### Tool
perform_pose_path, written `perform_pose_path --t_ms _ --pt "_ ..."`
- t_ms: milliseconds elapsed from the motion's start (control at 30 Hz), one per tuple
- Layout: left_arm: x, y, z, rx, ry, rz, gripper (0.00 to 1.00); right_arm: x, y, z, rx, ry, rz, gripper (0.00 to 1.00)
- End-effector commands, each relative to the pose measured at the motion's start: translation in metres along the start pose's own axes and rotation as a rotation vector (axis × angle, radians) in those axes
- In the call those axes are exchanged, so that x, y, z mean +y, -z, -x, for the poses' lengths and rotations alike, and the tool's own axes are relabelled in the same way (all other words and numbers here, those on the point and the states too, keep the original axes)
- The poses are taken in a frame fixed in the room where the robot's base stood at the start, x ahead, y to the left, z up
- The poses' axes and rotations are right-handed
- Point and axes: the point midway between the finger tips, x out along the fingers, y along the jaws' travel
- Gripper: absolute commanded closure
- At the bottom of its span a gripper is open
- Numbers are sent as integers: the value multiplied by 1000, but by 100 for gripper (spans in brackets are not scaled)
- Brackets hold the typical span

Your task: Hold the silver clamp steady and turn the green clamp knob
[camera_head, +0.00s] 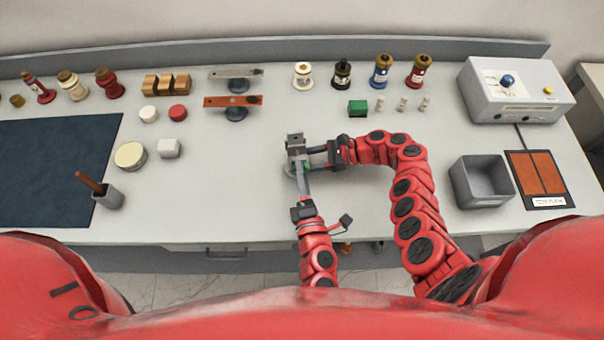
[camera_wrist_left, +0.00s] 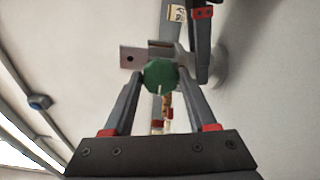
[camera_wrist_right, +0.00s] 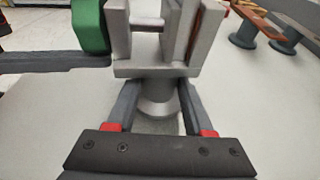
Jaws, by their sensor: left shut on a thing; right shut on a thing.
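The silver clamp (camera_head: 295,142) stands upright near the middle of the table in the head view. My right gripper (camera_head: 310,156) reaches it from the right. In the right wrist view, the fingers are shut on the clamp's round post, below its block (camera_wrist_right: 150,68). The green knob (camera_wrist_left: 160,75) is on the clamp's near side. In the left wrist view it sits between the fingertips of my left gripper (camera_wrist_left: 159,78), which is shut on it. The knob also shows at the left in the right wrist view (camera_wrist_right: 89,26), with a left finger beside it. In the head view the fingers partly hide it.
Two small stands with flat bars (camera_head: 233,101) are behind the clamp to the left. A grey bin (camera_head: 482,182) and a control box (camera_head: 517,90) are at the right. The table around the clamp is clear.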

Motion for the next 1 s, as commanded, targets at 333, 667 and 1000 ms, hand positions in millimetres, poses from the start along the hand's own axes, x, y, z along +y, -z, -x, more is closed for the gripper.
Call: perform_pose_path --t_ms 333,667,1000 --pt "0 0 0 0 1 1 12 0 0 0 0 0 0 79" --pt "-2 -1 25 -6 5 -1 12 0 0 0 0 0 0 79" --pt "-1 -1 73 -2 2 1 12 0 0 0 0 0 0 79"
